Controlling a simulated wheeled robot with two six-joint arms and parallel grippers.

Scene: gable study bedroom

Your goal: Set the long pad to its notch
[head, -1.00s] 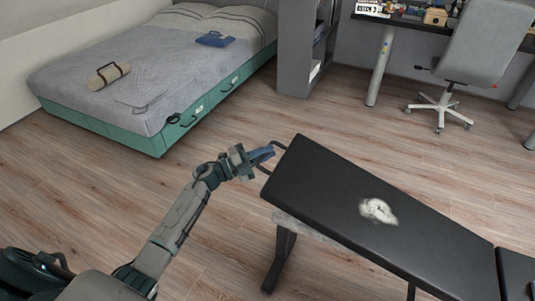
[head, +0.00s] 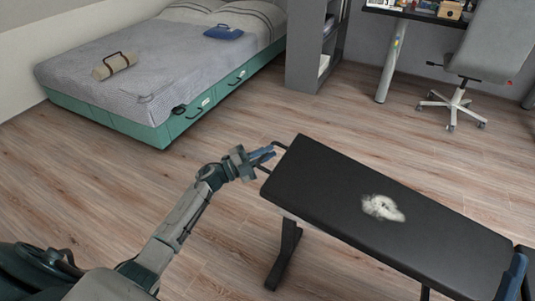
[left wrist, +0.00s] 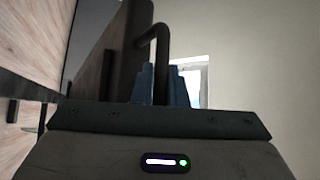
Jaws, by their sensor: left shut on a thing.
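The long pad (head: 335,190) is a black bench pad with a pale, worn-looking patch. In the head view it stretches from the middle to the lower right. A dark bent handle (head: 278,146) sticks out at its far left end. My left gripper (head: 268,154) is shut on this handle, beside the pad's end. In the left wrist view the handle (left wrist: 152,42) passes between the blue fingers (left wrist: 160,85). A blue fingertip of my right gripper (head: 515,272) shows at the right edge; its jaw opening is hidden. I cannot make out the notch.
A dark bench leg (head: 286,252) stands on the wood floor below the pad. A bed (head: 160,80) with a green base is at the upper left. A shelf (head: 313,55), a desk leg (head: 393,60) and a grey chair (head: 492,50) stand behind. The floor between is clear.

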